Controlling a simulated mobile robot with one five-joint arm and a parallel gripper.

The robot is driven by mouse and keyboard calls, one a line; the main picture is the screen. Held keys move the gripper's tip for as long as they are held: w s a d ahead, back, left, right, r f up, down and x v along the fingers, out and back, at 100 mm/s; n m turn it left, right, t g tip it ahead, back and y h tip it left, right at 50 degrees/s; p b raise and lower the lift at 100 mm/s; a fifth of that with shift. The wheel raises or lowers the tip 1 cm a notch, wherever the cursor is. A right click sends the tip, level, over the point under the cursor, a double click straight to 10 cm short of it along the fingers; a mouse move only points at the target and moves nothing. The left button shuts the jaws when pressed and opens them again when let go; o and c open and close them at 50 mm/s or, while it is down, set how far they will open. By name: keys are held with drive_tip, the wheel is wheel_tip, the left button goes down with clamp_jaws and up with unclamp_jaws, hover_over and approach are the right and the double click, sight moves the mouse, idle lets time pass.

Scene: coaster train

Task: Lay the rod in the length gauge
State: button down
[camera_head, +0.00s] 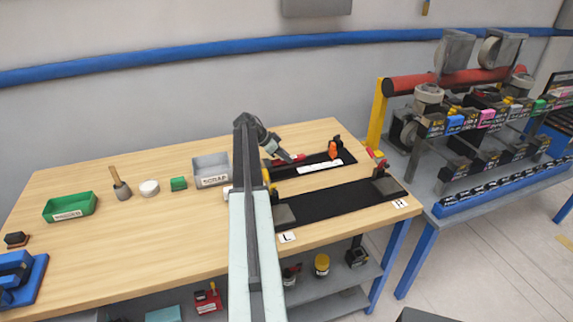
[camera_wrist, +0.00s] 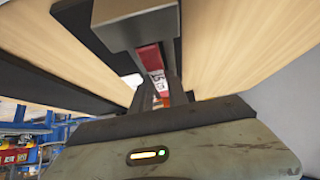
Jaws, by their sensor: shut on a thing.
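The length gauge (camera_head: 345,160) is a dark bar near the back of the table, with a white strip (camera_head: 320,166) along its front and an orange block (camera_head: 333,150) towards its right end. My gripper (camera_head: 288,157) is over the left part of this bar. A small red piece (camera_head: 292,159) shows at the fingertips. In the wrist view the jaws (camera_wrist: 160,85) are shut on a red piece with white printed marks (camera_wrist: 152,75), which I take for the rod. A grey block (camera_wrist: 122,22) covers its far end. I cannot tell whether it touches the gauge.
A loaded rack (camera_head: 470,125) stands right.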

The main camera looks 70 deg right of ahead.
drive_tip(key=shift+f, duration=0.35)
drive_tip(key=shift+f+b, duration=0.1)
drive_tip(key=shift+b, duration=0.2)
drive_tip(key=shift+s+a, duration=0.1)
drive_tip(key=shift+a, duration=0.1)
drive_tip(key=c, duration=1.3)
unclamp_jaws()
drive_tip(key=shift+r+p, duration=0.45)
drive_tip(key=shift+p, duration=0.1)
drive_tip(key=p+v, duration=0.9)
drive_tip(key=v, duration=0.3)
